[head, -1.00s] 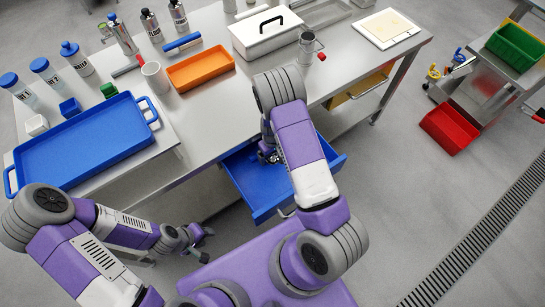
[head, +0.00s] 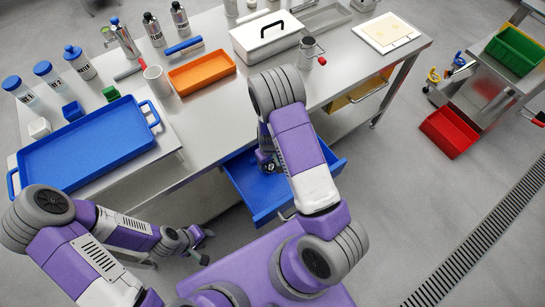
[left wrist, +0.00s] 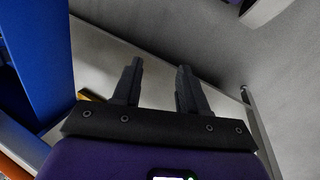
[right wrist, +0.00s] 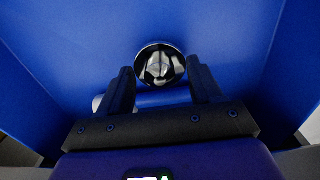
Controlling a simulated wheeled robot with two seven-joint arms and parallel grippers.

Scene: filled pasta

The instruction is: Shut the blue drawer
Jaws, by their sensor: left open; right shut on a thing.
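The blue drawer (head: 255,192) is pulled out from under the steel table's front. My right gripper (head: 267,160) reaches down into it, partly hidden by my right arm. In the right wrist view, the fingers (right wrist: 160,88) are shut on a round, shiny metal-ended thing (right wrist: 160,65), with the drawer's blue inside (right wrist: 70,50) around it. I cannot tell what the thing is. My left gripper (head: 205,246) is empty and open, low to the left of the drawer. Its spread fingers (left wrist: 158,85) show in the left wrist view.
A blue tray (head: 85,150), an orange tray (head: 203,72), a white lidded box (head: 265,38) and several bottles stand on the steel table (head: 220,110). A yellow drawer (head: 358,92) is further right. A red bin (head: 450,130) is on the floor. The floor at right is mostly clear.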

